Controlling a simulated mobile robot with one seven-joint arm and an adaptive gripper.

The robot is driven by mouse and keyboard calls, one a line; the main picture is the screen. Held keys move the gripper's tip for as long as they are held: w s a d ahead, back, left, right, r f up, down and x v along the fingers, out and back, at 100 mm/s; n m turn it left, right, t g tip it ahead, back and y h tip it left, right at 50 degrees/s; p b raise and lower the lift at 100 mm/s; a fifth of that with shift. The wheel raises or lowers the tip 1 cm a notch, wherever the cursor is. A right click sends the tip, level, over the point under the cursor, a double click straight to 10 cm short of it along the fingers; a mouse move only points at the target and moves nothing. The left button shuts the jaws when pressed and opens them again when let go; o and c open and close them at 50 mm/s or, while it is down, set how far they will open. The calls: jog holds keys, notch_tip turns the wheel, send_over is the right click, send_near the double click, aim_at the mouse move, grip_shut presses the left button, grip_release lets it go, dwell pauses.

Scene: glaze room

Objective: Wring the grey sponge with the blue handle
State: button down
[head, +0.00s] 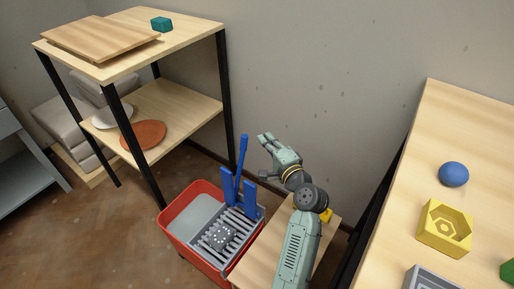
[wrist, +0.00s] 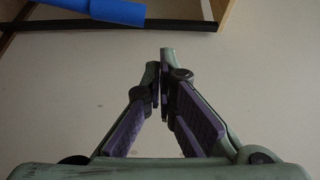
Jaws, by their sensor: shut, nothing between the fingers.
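A red bucket (head: 184,240) stands on the floor with a grey slatted wringer (head: 240,229) on its right part. A grey sponge with pale dots (head: 221,236) lies on the wringer slats. A blue handle (head: 242,158) rises upright from the back of the wringer, beside blue uprights (head: 228,186). My gripper (head: 266,140) is shut and empty, to the right of the handle's top and apart from it in the picture. In the wrist view the fingertips (wrist: 164,70) meet, and a blue bar (wrist: 118,12), likely the handle, shows at the top left.
A shelf unit (head: 180,105) with plates, a board and a teal block stands at the left. A low wooden bench (head: 262,254) with a small yellow item (head: 326,215) is beside the bucket. A right-hand table (head: 430,150) holds a blue ball and a yellow block. The wall is behind.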

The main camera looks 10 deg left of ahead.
jog(key=s+d+f+m, duration=0.1)
jog(key=d+f+m, duration=0.1)
jog(key=d+f, duration=0.2)
jog(key=shift+d+f+g, duration=0.25)
jog(key=shift+f+g, duration=0.05)
jog(key=shift+f, duration=0.4)
jog(key=w+a+p, duration=0.2)
jog(key=w+a, duration=0.2)
jog(key=a, duration=0.4)
jog(key=shift+w+a+p, duration=0.2)
jog(key=shift+w+p, duration=0.05)
jog(key=shift+p, duration=0.05)
jog(key=shift+s+f, duration=0.1)
jog(key=shift+s, duration=0.1)
